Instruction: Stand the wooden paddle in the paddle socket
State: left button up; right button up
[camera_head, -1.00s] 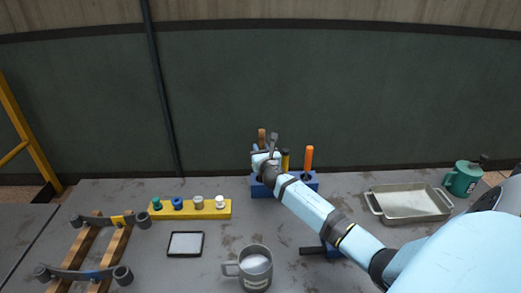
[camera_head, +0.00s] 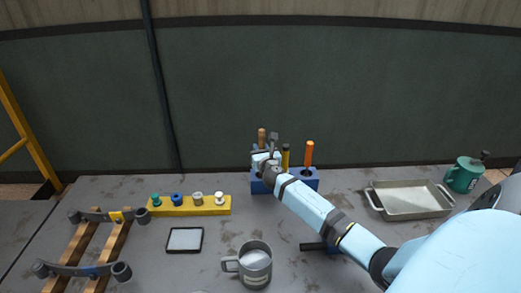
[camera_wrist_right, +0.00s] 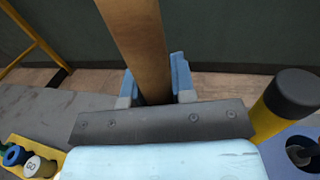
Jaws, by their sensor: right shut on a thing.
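The wooden paddle (camera_head: 262,136) is upright in my right gripper (camera_head: 266,158) at the left end of the blue tool block (camera_head: 299,182). In the right wrist view, the paddle's brown shaft (camera_wrist_right: 138,35) stands between the two fingers of the right gripper (camera_wrist_right: 155,90), which are shut on it. The paddle's lower end and the paddle socket are hidden behind the gripper and wrist, so I cannot tell whether the paddle is inside the socket. My left gripper is not in view.
A black-and-yellow handle (camera_head: 285,155) and an orange handle (camera_head: 309,153) stand close right of my gripper. A yellow rack with coloured spools (camera_head: 190,207), a grey mug (camera_head: 255,265), a metal tray (camera_head: 408,213) and a green pot (camera_head: 464,176) are on the table.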

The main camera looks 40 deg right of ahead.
notch_tip(320, 180, down, 2)
jog(key=shift+f+b, duration=0.15)
jog(key=shift+b, duration=0.7)
jog(key=o, duration=1)
jog(key=shift+s+a, duration=0.25)
jog(key=shift+s, duration=0.15)
jog(key=v, duration=1.2)
jog(key=shift+s+a, duration=0.15)
jog(key=shift+s, duration=0.2)
